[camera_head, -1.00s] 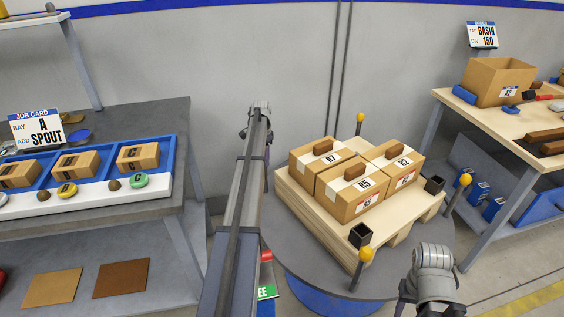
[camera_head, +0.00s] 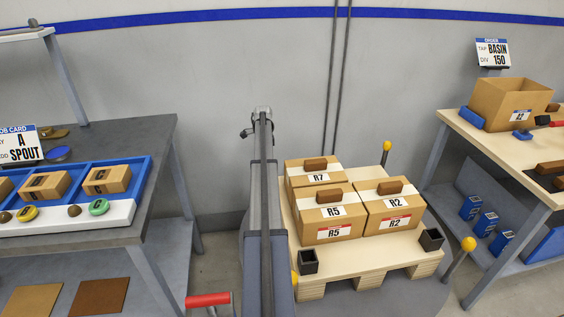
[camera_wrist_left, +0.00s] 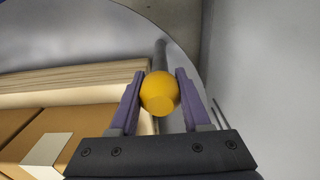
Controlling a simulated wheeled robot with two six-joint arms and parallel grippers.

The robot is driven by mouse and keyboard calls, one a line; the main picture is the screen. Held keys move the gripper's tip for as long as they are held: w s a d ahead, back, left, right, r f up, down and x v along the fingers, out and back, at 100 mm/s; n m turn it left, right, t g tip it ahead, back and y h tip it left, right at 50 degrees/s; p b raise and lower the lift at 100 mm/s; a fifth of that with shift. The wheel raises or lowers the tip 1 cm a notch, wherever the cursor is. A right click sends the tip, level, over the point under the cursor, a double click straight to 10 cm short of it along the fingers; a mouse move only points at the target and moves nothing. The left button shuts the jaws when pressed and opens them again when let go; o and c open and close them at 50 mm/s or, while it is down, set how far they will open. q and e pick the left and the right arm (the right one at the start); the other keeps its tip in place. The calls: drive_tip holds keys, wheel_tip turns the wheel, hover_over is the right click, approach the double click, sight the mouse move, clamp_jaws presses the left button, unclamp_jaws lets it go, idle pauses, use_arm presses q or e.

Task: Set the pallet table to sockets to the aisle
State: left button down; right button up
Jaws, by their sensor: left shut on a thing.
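The round grey pallet table (camera_head: 400,300) carries a wooden pallet (camera_head: 370,262) with three cartons, R7 (camera_head: 315,172), R5 (camera_head: 331,220) and R2 (camera_head: 393,214). Two black square sockets, one at the left (camera_head: 308,262) and one at the right (camera_head: 431,240), sit on the pallet's near edge, facing me. Yellow-knobbed posts stand around the table, at the back right (camera_head: 386,147) and front right (camera_head: 467,244). My left gripper (camera_wrist_left: 160,90) is shut on a yellow knob (camera_wrist_left: 160,95) beside the pallet; my arm hides this in the head view. My right gripper is out of view.
A grey bench with a blue tray (camera_head: 140,185) of small boxes stands at the left. A wooden table (camera_head: 500,150) with an open carton (camera_head: 505,103) stands at the right. A red-handled object (camera_head: 208,299) is low in front, and a wall is behind.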

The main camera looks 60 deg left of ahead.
use_arm(q)
drive_tip(key=shift+w, duration=0.45)
drive_tip(key=shift+w+a, duration=0.1)
drive_tip(key=shift+a, duration=0.05)
drive_tip(key=c, duration=0.5)
unclamp_jaws()
drive_tip(key=shift+w, duration=0.15)
drive_tip(key=shift+c, duration=0.2)
drive_tip(key=shift+o, duration=0.9)
drive_tip(key=shift+s, duration=0.2)
drive_tip(key=shift+s, duration=0.1)
drive_tip(key=shift+r+p, duration=0.5)
wheel_tip(320, 180, up, 7)
drive_tip(key=p, duration=0.7)
drive_tip(key=shift+f, duration=0.1)
